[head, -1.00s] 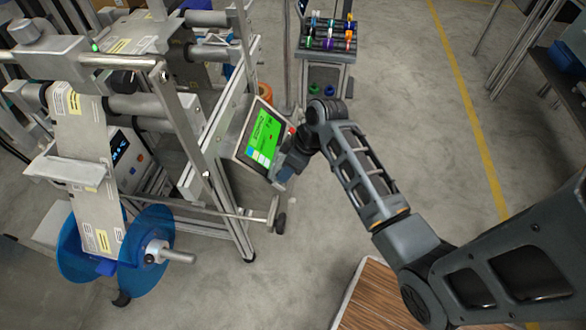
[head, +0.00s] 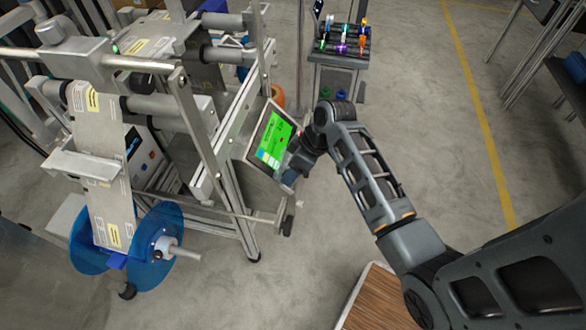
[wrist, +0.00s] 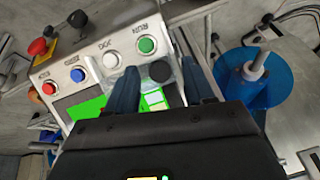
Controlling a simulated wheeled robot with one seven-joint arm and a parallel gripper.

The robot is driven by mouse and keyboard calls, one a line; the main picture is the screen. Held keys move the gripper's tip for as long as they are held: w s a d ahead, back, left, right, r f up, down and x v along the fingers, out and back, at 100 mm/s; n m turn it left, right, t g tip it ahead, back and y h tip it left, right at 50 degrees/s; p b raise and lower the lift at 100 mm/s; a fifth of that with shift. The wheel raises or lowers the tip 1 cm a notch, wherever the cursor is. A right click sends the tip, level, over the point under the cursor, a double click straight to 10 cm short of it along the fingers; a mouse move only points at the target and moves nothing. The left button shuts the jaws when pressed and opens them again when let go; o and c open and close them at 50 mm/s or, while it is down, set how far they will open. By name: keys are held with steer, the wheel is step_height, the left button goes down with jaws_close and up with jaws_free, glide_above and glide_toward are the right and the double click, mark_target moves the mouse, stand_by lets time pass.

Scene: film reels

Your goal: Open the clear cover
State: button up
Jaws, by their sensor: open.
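My gripper (wrist: 159,68) is open in the wrist view, its two dark fingers in front of a grey control panel (wrist: 100,40). A green button (wrist: 146,45), a white button (wrist: 111,60) and a blue button (wrist: 77,74) line the panel. A black round knob (wrist: 160,71) shows between the fingertips. A faint see-through patch near the left fingertip may be the clear cover; its outline and whether it is shut are unclear. In the head view my gripper (head: 287,174) is beside the green screen (head: 275,138), and the cover cannot be made out.
A red mushroom button (wrist: 38,47) and a black switch (wrist: 77,18) stick up from the panel. A blue film reel (head: 155,248) hangs at the machine's lower left. A rack of coloured items (head: 343,40) stands behind. The floor on the right is largely clear.

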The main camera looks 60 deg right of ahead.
steer(key=p+v, duration=0.1)
steer(key=v, duration=0.6)
steer(key=shift+r, duration=0.2)
steer(key=s+a+m+t+h+p, duration=0.1)
steer(key=s+a+t+h, duration=0.3)
steer(key=s+a, duration=0.55)
steer(key=s+a+r+t, duration=0.2)
steer(key=s+a+r, duration=0.1)
steer(key=r, duration=0.3)
steer(key=s+a+r+t+y+p, duration=0.1)
steer(key=s+a+r+t, duration=0.1)
steer(key=s+a+r, duration=0.2)
steer(key=s+a+r+m+t, duration=0.1)
steer(key=s+a+r+t, duration=0.1)
steer(key=s+r, duration=0.4)
step_height(320, 180, up, 4)
steer(key=shift+s+a+r+t+y+p, duration=0.1)
steer(key=shift+s+a+t+y+p, duration=0.2)
steer(key=shift+a, duration=0.45)
